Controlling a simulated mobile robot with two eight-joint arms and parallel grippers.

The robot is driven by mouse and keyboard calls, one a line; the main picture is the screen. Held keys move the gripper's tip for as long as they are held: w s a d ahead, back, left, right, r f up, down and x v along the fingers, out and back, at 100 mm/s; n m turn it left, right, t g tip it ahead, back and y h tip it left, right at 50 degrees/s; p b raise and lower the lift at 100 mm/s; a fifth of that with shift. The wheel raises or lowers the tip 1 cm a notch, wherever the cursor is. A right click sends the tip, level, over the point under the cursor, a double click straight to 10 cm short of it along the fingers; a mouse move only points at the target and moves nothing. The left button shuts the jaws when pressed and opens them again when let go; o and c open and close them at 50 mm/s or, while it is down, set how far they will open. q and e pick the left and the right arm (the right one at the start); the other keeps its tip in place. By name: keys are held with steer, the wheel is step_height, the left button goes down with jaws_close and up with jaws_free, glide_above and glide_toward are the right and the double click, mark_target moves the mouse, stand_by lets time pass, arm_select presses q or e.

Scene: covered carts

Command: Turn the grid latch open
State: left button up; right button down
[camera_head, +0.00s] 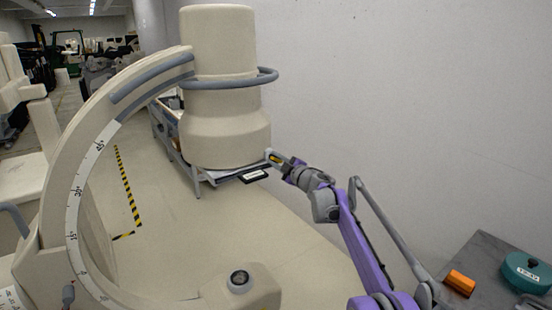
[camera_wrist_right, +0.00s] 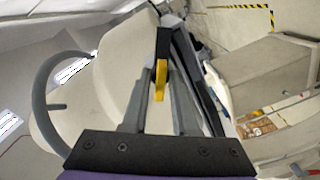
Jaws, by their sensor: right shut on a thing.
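The grid latch is a small yellow tab (camera_wrist_right: 160,80) on a dark mount, between my right gripper's fingers in the right wrist view. In the head view it is a small yellow spot (camera_head: 273,158) at the lower right of the beige cylindrical housing (camera_head: 225,80). My right gripper (camera_head: 280,160) reaches it from the right and is shut on it. A dark flat plate with a white label (camera_head: 256,176) sits under the housing, near the gripper. The exact contact of the fingertips is partly hidden. My left gripper is not in view.
A curved beige arm with a degree scale (camera_head: 80,180) carries the housing, with a grey ring handle (camera_head: 268,77) around it. A plain wall is close on the right. A grey table (camera_head: 483,255) at lower right holds an orange block (camera_head: 460,281) and a teal container (camera_head: 526,272).

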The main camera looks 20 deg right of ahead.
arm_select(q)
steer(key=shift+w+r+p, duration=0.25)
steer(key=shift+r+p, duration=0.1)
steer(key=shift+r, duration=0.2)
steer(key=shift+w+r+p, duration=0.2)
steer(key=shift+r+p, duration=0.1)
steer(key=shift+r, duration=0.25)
arm_select(e)
steer(key=n, duration=0.6)
steer(key=shift+n, duration=0.4)
steer(key=c, duration=0.9)
jaws_free()
steer(key=shift+f, duration=0.1)
steer(key=shift+s+d+f, duration=0.1)
steer(key=shift+s, duration=0.2)
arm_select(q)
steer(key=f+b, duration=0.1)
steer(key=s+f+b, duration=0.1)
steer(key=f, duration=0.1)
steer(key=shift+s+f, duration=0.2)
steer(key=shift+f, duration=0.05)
arm_select(e)
steer(key=v, duration=1)
